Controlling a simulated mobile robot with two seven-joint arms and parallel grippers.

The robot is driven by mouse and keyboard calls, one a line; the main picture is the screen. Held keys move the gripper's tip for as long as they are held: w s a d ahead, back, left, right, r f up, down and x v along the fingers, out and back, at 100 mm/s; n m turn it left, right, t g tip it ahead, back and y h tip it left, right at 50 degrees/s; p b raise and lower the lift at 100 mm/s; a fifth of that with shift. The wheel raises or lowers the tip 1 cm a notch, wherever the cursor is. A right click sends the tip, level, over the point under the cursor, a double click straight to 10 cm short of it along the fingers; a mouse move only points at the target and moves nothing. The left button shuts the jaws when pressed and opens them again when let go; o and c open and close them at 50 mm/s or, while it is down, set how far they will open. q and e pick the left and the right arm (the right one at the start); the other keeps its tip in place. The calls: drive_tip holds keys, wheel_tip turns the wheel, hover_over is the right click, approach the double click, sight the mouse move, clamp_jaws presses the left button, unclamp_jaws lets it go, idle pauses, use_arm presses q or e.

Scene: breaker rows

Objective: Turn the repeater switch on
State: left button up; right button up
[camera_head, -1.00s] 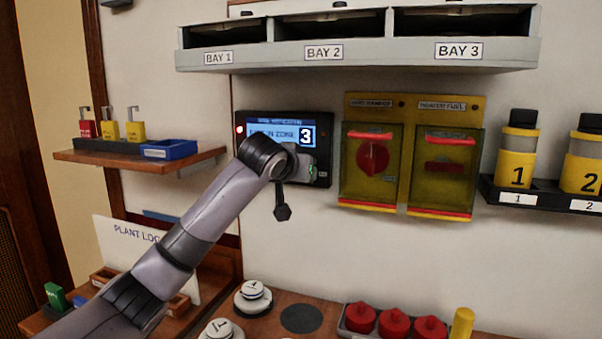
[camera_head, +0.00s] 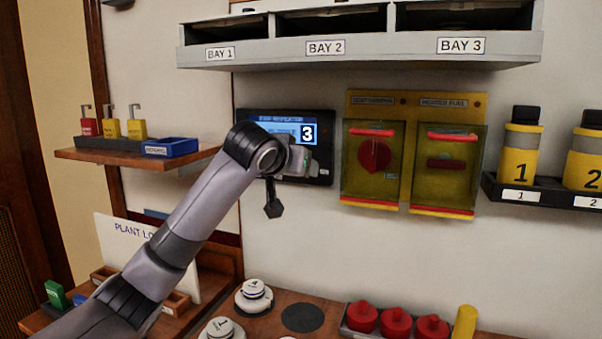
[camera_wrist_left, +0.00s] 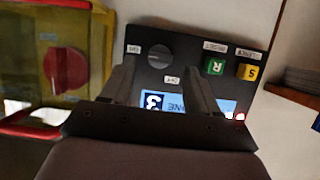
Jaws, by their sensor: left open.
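The black repeater panel (camera_head: 325,172) hangs on the wall, with a lit blue screen (camera_head: 283,128) showing a 3. In the wrist view the panel appears upside down. Its round dark switch knob (camera_wrist_left: 159,57) sits between labels that look like ON and OFF; I cannot clearly tell its setting. My left gripper (camera_wrist_left: 161,74) is open, its two fingers reaching toward the panel on either side of the knob, with nothing held. Contact is not clear. In the head view my left gripper (camera_head: 300,160) covers the panel's lower part and hides the knob. My right gripper is not in view.
A green R button (camera_wrist_left: 215,65) and yellow S button (camera_wrist_left: 247,71) sit beside the knob. A yellow unit with two covered switches (camera_head: 410,150) is right of the panel. A bay shelf (camera_head: 360,55) overhangs above. A padlock shelf (camera_head: 90,154) is at left.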

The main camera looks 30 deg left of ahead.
use_arm(q)
drive_tip(key=shift+v, duration=1.55)
